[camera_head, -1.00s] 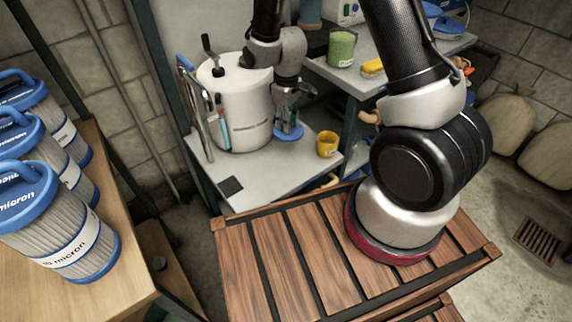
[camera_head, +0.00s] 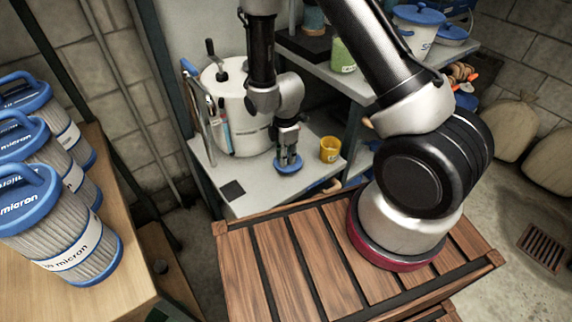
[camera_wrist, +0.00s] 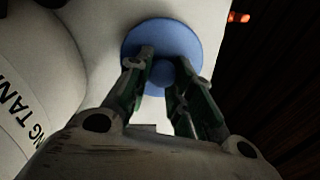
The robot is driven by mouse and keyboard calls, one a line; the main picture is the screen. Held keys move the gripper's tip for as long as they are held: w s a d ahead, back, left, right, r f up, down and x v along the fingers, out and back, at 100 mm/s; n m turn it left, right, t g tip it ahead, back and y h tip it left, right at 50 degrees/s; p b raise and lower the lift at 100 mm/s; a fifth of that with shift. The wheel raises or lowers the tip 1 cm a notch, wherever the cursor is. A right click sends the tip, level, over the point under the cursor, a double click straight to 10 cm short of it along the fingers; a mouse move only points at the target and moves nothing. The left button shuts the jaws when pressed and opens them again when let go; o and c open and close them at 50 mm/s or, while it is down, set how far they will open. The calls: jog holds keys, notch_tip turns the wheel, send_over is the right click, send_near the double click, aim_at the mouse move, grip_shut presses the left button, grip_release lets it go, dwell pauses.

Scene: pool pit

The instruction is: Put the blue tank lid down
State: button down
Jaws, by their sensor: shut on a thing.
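The blue tank lid (camera_head: 289,168) is a round disc with a knob in the middle. My gripper (camera_head: 289,157) points down and is shut on the knob. In the wrist view, the fingers (camera_wrist: 165,72) grip the knob from both sides, and the lid (camera_wrist: 190,40) lies flat against the pale surface behind it. The lid is over the grey shelf top (camera_head: 262,188), low and close to it; I cannot tell whether it touches. The white tank (camera_head: 245,118) stands left of the gripper, and its lettered side shows in the wrist view (camera_wrist: 30,100).
A yellow mug (camera_head: 330,150) stands right of the lid. A dark square (camera_head: 232,190) lies at the shelf's front left. Tools (camera_head: 196,105) stand left of the tank. The slatted wooden crate (camera_head: 318,255) is in front. Bare shelf lies between the lid and the dark square.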

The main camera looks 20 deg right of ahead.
jog(key=shift+f, duration=2.05)
jog(key=shift+f, duration=0.15)
jog(key=c, duration=1.3)
grip_release()
jog(key=shift+o, duration=0.2)
